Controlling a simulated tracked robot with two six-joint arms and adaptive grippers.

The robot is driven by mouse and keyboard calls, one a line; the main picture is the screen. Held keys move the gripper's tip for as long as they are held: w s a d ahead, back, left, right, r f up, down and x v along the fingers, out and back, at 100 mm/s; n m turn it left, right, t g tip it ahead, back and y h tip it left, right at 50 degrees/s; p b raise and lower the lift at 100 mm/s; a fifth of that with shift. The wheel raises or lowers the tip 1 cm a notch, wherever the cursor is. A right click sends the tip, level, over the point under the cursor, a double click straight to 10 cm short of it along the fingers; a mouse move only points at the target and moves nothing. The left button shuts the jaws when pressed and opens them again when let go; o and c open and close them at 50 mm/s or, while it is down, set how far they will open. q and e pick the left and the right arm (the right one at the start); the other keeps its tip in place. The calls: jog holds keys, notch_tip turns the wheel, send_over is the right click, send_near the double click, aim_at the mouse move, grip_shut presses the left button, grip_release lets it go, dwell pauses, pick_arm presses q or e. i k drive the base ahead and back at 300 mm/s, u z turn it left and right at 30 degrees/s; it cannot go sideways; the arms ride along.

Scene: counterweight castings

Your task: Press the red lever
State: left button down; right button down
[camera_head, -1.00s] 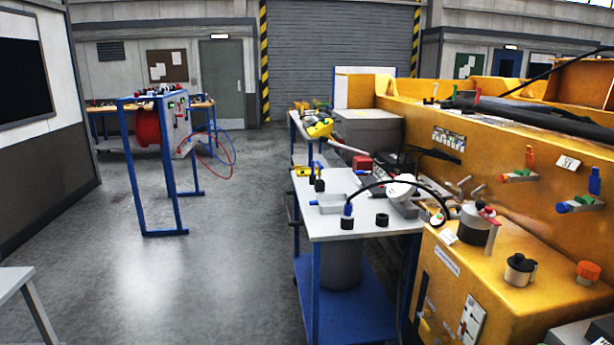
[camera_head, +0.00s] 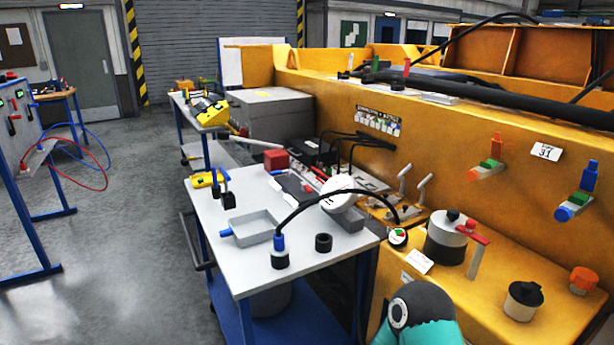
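A red lever (camera_head: 471,234) sits at the top right of a grey, dark-capped canister (camera_head: 446,240) on the yellow casting's lower ledge, at the right of the head view. A pale grey bar (camera_head: 476,263) slants down below the lever. A teal and dark grey rounded part of my own arm shows at the bottom edge, in front of the ledge and below the canister. Neither gripper is in view, so I cannot see whether they are open or shut.
A black-capped pot (camera_head: 522,300) and an orange knob (camera_head: 583,280) stand right of the canister. Valves with orange (camera_head: 485,168) and blue (camera_head: 577,203) parts project from the yellow wall. A cluttered grey-topped cart (camera_head: 290,262) stands left. Floor is open further left.

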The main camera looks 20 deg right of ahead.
aim_at(304, 186)
jog(key=z, duration=0.25)
jog(key=i, duration=0.75)
jog(key=z, duration=0.45)
jog(key=k, duration=0.95)
jog(key=z, duration=0.15)
jog(key=i, duration=0.95)
jog(key=u, duration=0.05)
